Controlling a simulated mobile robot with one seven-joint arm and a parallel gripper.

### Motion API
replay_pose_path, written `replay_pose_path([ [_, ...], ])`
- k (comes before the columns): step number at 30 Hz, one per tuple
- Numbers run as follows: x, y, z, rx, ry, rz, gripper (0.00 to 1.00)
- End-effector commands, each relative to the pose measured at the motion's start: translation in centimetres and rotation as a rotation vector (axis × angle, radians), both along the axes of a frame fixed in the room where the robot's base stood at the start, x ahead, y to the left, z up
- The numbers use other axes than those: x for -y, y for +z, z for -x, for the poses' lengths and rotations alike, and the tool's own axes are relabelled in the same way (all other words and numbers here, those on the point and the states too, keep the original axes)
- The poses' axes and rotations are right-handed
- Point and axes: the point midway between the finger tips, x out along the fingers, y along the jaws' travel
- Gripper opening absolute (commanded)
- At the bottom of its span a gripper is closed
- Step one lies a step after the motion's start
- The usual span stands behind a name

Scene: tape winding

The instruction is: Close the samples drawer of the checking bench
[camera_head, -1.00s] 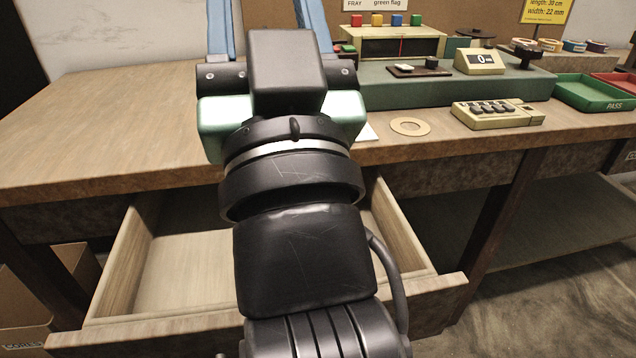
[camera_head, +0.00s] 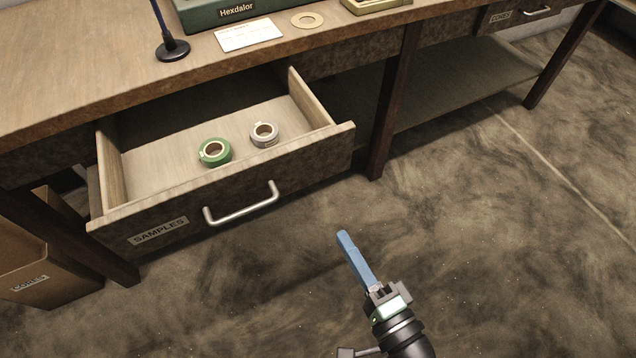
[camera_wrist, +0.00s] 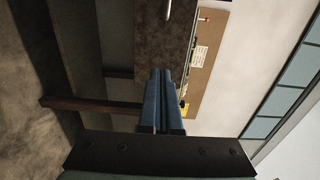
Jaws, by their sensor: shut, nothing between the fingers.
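The samples drawer (camera_head: 300,158) of the checking bench is pulled well out, with its front standing clear of the bench edge. Its front carries a SAMPLES label (camera_head: 158,231) and a silver bar handle (camera_head: 243,205). A green tape roll (camera_head: 215,151) and a white-grey tape roll (camera_head: 264,134) lie inside on its floor. My gripper (camera_head: 343,236) is shut and empty, out in front of the drawer to the right of the handle and apart from it. In the wrist view its blue fingers (camera_wrist: 163,98) lie together with nothing between them.
The bench top (camera_head: 75,75) holds a dark stand (camera_head: 172,48), a white card (camera_head: 249,34), a flat ring (camera_head: 307,20) and a green Hexdalor unit (camera_head: 235,12). A bench leg (camera_head: 392,105) stands right of the drawer. A cardboard box (camera_head: 45,265) is at left. The floor in front is clear.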

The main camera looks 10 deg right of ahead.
Motion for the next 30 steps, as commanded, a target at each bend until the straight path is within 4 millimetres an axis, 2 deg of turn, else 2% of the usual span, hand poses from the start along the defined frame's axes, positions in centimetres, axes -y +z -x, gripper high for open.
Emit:
replay_pose_path([
  [5, -0.4, -0.1, -1.5, 0.003, 0.000, -0.007, 0.00],
  [15, -2.4, 0.0, -8.4, 0.005, 0.001, -0.006, 0.00],
  [21, -3.4, 0.0, -11.6, 0.003, 0.000, -0.005, 0.00],
  [25, -3.7, 0.0, -12.8, 0.002, 0.000, -0.004, 0.00],
  [30, -3.8, 0.0, -13.4, 0.001, -0.002, -0.004, 0.00],
])
